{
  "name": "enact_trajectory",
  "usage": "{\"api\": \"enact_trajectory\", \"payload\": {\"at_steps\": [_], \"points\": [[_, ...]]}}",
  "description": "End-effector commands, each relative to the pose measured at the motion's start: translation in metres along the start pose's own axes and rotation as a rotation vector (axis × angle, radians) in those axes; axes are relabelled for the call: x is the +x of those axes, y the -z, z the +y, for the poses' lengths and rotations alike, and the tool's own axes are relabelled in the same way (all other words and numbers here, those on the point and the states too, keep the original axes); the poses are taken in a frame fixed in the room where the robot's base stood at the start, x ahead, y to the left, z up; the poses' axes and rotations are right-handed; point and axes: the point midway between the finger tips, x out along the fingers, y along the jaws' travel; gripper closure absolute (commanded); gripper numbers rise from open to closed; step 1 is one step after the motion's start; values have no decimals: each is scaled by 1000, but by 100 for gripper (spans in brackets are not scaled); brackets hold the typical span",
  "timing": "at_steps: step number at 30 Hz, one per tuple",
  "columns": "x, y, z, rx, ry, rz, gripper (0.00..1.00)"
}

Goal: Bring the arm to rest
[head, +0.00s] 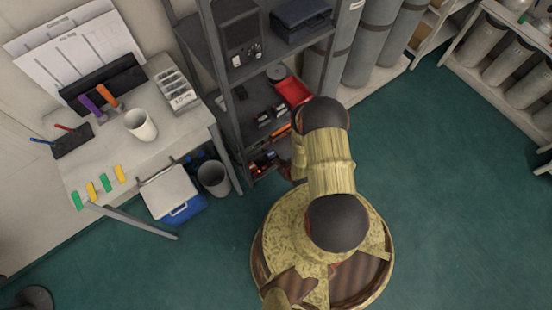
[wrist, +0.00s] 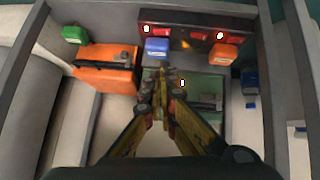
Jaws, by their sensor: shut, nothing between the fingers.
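My arm (head: 330,170) rises from my round base in the head view and bends toward the dark shelf rack. It hides my gripper there. In the wrist view my gripper (wrist: 164,82) points away from the camera, its yellow fingers drawn together at the tips with nothing held. Its tips show in front of a blue block (wrist: 156,48) and beside a green panel (wrist: 202,92). I cannot tell whether they touch either. An orange case (wrist: 106,70) lies to the left of the fingers.
In the wrist view a dark strip (wrist: 190,32) with red parts and small lights runs behind the fingers, and light walls flank them. In the head view the rack (head: 222,70) stands close to my arm, beside a desk (head: 95,150). Green floor (head: 460,200) is clear at right.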

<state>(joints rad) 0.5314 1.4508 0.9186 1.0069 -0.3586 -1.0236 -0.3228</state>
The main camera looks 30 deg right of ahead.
Motion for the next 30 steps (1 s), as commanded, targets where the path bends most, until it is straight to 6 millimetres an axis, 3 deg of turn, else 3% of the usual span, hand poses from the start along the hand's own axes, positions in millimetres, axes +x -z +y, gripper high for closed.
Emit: {"api": "enact_trajectory", "payload": {"at_steps": [3, 7, 20, 24, 30], "points": [[-21, 3, 1, 2, -1, 1, 100], [-33, 2, 1, 0, -1, 2, 100], [-38, -4, -2, 16, 7, -17, 100], [-43, -40, -14, 58, 44, -150, 100], [-85, -114, -50, 145, 116, -430, 100]]}}
